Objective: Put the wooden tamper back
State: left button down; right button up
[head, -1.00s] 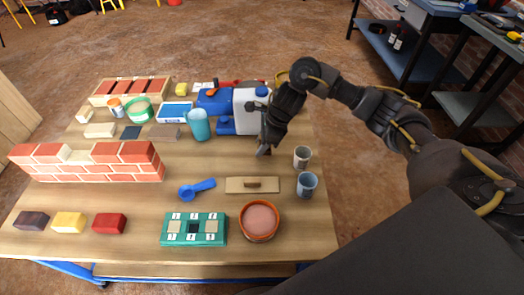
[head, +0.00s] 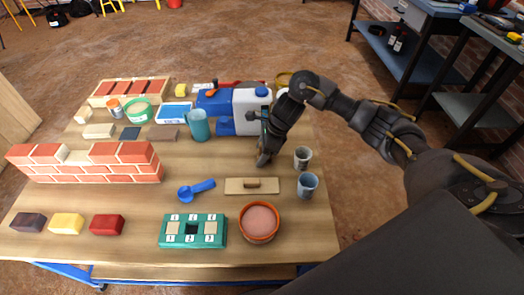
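A flat wooden board with a dark handle on top (head: 252,186) lies on the table, right of centre. It may be the wooden tamper, but I cannot be sure; nothing else in view looks more like one. My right gripper (head: 262,162) is low over the table, just beyond the board and left of the grey cups, apart from the board. Its fingers are dark and small here, so I cannot tell whether they are open or hold anything. My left gripper is not in view.
On the wooden table (head: 120,196) stand a brick wall (head: 85,163), a blue scoop (head: 197,190), a teal numbered block (head: 193,243), an orange bowl (head: 259,236) and two cups (head: 307,186). A blue and white container (head: 248,125) stands behind my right gripper.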

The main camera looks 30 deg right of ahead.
jog(key=shift+r, duration=0.1)
jog(key=shift+r, duration=0.15)
pick_arm(q)
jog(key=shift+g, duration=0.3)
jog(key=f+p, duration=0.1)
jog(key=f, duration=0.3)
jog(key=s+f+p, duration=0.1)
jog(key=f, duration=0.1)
jog(key=shift+p, duration=0.35)
pick_arm(e)
jog(key=v, duration=1.1)
jog(key=shift+r, duration=0.35)
jog(key=shift+d+r, duration=0.1)
